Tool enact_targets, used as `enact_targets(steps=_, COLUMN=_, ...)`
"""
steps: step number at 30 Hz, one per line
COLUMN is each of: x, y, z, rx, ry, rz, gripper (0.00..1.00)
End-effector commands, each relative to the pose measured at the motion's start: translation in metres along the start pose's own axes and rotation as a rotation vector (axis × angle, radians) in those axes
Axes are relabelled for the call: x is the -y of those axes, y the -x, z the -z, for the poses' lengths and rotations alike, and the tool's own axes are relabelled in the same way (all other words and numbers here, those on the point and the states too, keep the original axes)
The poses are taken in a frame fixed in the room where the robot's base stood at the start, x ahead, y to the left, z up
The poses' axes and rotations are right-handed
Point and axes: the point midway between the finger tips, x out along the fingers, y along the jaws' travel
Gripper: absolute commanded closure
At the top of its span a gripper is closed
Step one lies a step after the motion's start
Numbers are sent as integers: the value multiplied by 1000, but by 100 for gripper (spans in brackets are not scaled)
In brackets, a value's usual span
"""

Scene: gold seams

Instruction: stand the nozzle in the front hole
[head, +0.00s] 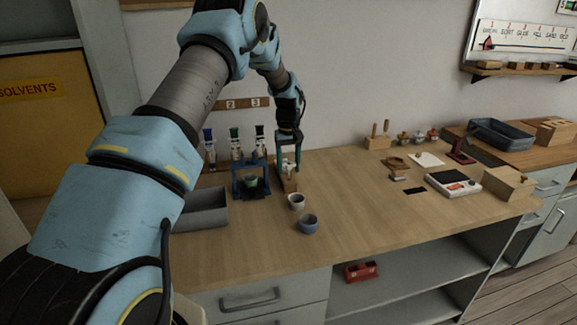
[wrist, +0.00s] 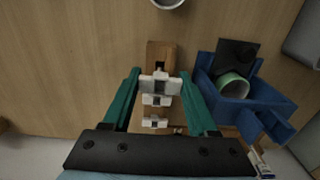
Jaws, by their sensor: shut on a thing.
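My gripper (head: 290,160) is over a wooden rack (head: 290,185) near the back of the bench. In the wrist view its green fingers (wrist: 160,78) are shut on a white nozzle (wrist: 160,86), the largest-looking of the white pieces in line with the rack. The wooden rack (wrist: 161,50) lies below, with a dark front hole (wrist: 160,67) showing just ahead of the nozzle. Two more white pieces (wrist: 156,100) (wrist: 153,122) sit behind it along the rack. The nozzle's lower end is hidden, so I cannot tell whether it is in a hole.
A blue stand (wrist: 215,92) with a green cup (wrist: 234,87) is close beside the rack. A white cup (head: 297,201) and a blue-grey cup (head: 308,222) stand in front. A grey bin (head: 205,212) is at left; a scale (head: 453,184) is at right. Mid-bench is clear.

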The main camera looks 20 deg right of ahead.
Motion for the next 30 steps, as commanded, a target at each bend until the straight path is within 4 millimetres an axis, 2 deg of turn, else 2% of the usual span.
enact_targets(steps=30, x=0, y=-7, z=0, rx=0, ry=0, rz=0, gripper=72)
